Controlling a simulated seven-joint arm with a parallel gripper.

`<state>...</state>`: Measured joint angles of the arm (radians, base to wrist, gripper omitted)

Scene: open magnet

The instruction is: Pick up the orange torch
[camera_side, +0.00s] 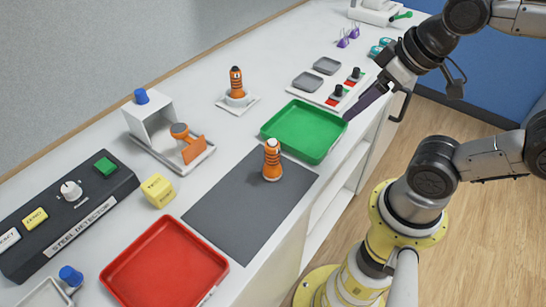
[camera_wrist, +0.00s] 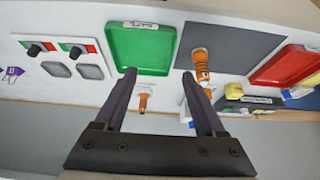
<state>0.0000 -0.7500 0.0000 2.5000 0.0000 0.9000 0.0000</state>
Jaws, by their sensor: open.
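An orange torch-like object with a white top (camera_side: 272,160) stands upright on the dark grey mat (camera_side: 240,215); it also shows in the wrist view (camera_wrist: 202,66). A second orange object with black bands and a dark top (camera_side: 236,84) stands in a white holder at the back; it seems to show in the wrist view (camera_wrist: 143,98) between my fingers, at a distance. A third orange piece (camera_side: 187,143) sits at a white bracket. My gripper (camera_side: 362,102) is open and empty, right of the green tray (camera_side: 322,155) in the side view, apart from all orange objects.
A red tray (camera_side: 170,265), a yellow block (camera_side: 157,190) and a black steel detector box (camera_side: 70,225) stand at the left. Grey pads (camera_side: 307,82) and a white panel with knobs (camera_side: 337,92) lie near my gripper. The mat is otherwise clear.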

